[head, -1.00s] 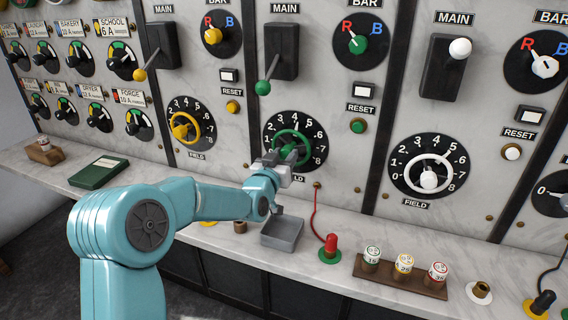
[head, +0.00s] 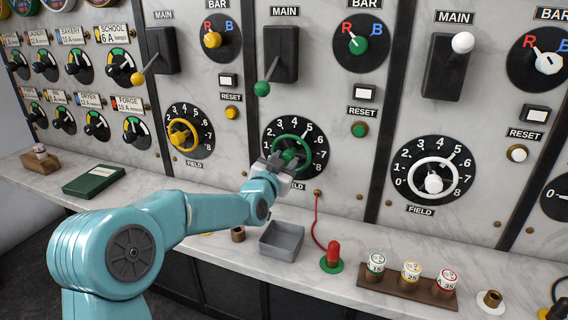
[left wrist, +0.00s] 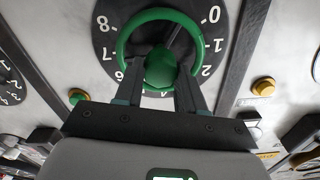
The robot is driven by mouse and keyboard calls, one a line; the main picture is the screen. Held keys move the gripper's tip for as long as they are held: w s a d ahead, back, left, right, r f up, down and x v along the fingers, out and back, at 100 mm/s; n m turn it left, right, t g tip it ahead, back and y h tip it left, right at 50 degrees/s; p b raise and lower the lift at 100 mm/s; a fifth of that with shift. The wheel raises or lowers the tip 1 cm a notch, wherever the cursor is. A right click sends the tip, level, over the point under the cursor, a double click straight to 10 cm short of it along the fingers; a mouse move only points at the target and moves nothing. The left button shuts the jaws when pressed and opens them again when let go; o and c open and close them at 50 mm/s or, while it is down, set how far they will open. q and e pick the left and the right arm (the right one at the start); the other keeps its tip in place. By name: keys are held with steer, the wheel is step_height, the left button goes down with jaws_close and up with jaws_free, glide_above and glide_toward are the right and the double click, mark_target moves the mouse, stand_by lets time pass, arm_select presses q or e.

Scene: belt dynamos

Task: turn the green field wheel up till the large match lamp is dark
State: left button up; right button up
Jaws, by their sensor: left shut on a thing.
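The green field wheel (head: 290,154) sits on a black dial marked from 0 to 8 on the marble panel. My left gripper (head: 279,163) is at the wheel's lower left side. In the left wrist view, the wheel's ring (left wrist: 121,45) arches around the fingers of my left gripper (left wrist: 163,70), which are shut on the green hub from both sides. The fingers and wrist hide part of the wheel in the head view. My right gripper is not in view. I cannot make out a large match lamp in these views.
A yellow field wheel (head: 182,134) is to the left and a white one (head: 433,177) to the right. A grey tray (head: 281,241), a red plug (head: 333,254) with a cord, and a wooden rack (head: 407,285) of fuses stand on the ledge below.

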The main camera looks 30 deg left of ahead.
arm_select(q)
steer(key=o, duration=1)
steer(key=shift+o, duration=0.2)
steer(key=b+v, duration=0.3)
steer(key=v, duration=1.3)
steer(key=shift+s+d+r, duration=0.1)
steer(key=shift+s+d, duration=0.05)
